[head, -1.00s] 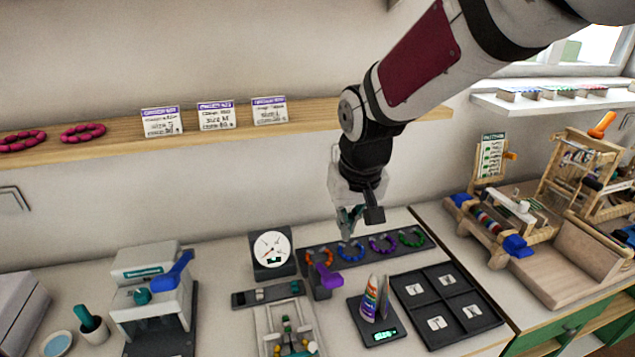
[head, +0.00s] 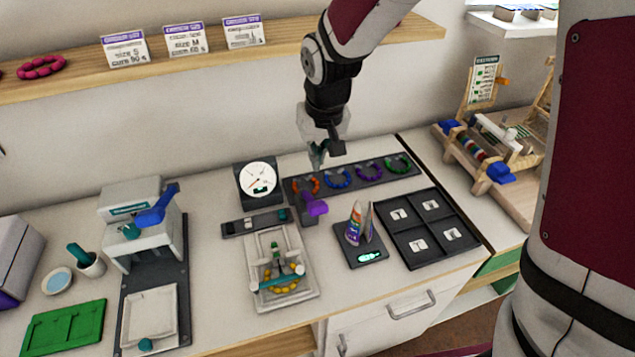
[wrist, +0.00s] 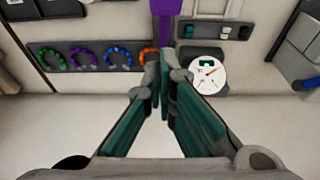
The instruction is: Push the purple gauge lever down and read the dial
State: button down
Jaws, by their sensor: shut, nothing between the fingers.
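The purple gauge lever (head: 315,207) stands on a small dark block at the front left end of the bead rack. In the wrist view the purple lever (wrist: 166,12) shows at the top centre, beyond my fingertips. The dial (head: 258,178) has a white round face with a red needle and stands left of the lever; it also shows in the wrist view (wrist: 208,74). The numbers are too small to read. My gripper (head: 319,160) is shut and empty above the rack, behind and above the lever and apart from it. Its teal fingers (wrist: 162,72) meet in the wrist view.
The dark rack (head: 375,183) holds orange, blue, purple and green bead rings. A white bead fixture (head: 305,285) lies left of the scale. A press (head: 120,195) stands farther left.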

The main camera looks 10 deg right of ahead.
send_over(318, 201)
jog(key=w, duration=0.2)
notch_tip(318, 201, down, 5)
jog(key=shift+s+f+p, duration=0.25)
jog(key=shift+s+f, duration=0.1)
jog(key=shift+f, duration=0.35)
jog(key=shift+s+f+p, duration=0.2)
jog(key=shift+s+f, duration=0.1)
jog(key=shift+f, duration=0.4)
jog(key=shift+s+f+p, duration=0.25)
jog(key=shift+s+f, duration=0.1)
jog(key=shift+f, duration=0.35)
